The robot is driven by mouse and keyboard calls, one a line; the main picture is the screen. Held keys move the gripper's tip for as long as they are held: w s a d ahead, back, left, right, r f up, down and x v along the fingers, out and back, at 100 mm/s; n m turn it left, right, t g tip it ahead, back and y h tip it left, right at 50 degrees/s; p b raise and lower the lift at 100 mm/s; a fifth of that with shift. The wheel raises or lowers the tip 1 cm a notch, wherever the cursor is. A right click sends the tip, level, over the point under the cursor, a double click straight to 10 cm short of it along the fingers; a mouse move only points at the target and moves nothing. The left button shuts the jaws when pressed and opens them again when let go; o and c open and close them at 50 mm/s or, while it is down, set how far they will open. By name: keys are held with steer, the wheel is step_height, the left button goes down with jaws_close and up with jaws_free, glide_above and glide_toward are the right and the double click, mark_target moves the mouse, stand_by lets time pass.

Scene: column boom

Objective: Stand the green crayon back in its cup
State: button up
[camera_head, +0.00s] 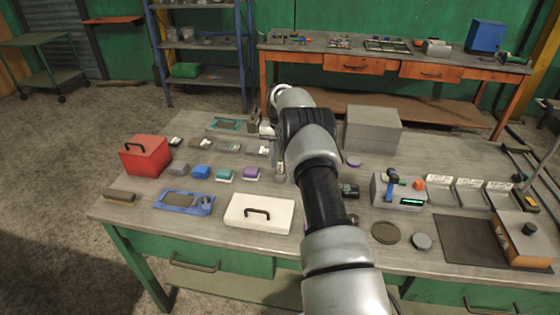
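My arm reaches up the middle of the camera_head view and bends over the workbench (160,225). What looks like my gripper (267,129) shows small at the left of the arm, over the rear of the bench. Its fingers are too small and too covered to tell whether they are open or hold anything. I cannot make out the green crayon or its cup. A small light item (280,167) stands close to the left side of my arm, partly covered, too small to name.
A red box (146,156), a white handled case (259,213), a blue tray (184,202) and several small coloured blocks lie left. A grey box (372,129) stands behind right; a grey device (399,192) and a dark mat (470,240) lie right. Bare benchtop lies front left.

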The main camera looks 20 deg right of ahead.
steer(key=shift+o, duration=0.4)
step_height(320, 180, up, 17)
steer(key=p, duration=0.1)
steer(key=shift+r+p, duration=0.2)
steer(key=shift+p, duration=0.15)
steer(key=shift+r, duration=0.1)
stand_by(0.4)
